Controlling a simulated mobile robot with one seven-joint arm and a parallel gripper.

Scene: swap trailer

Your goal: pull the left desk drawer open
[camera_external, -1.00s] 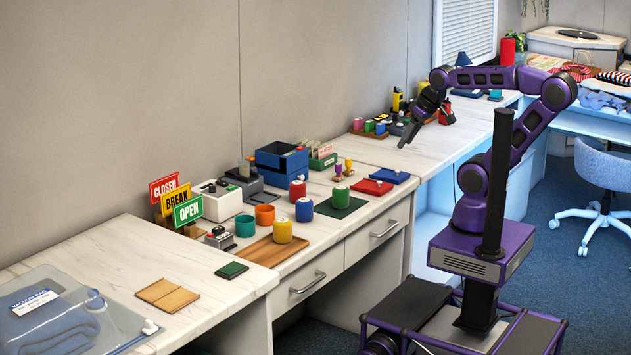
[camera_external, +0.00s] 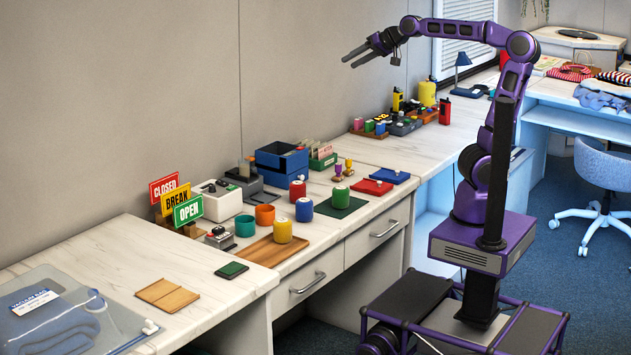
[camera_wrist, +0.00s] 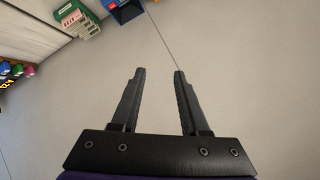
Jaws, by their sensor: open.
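The left desk drawer (camera_external: 309,285) is in the desk front in the external view, with a metal bar handle (camera_external: 307,283). It looks shut, its front about level with the desk. A second drawer (camera_external: 377,229) with its own handle (camera_external: 384,229) is to its right. My gripper (camera_external: 353,60) is high above the desk in front of the wall, well above and away from both drawers. It is open and empty. In the wrist view my gripper's two fingers (camera_wrist: 160,72) are apart with only plain wall between them. No drawer or handle shows in the wrist view.
The desktop holds a wooden tray (camera_external: 265,252), a blue box (camera_external: 281,160), several coloured jars, and signs (camera_external: 187,211). A green box (camera_wrist: 77,20) shows at the top of the wrist view. The floor (camera_external: 330,335) before the left drawer looks clear.

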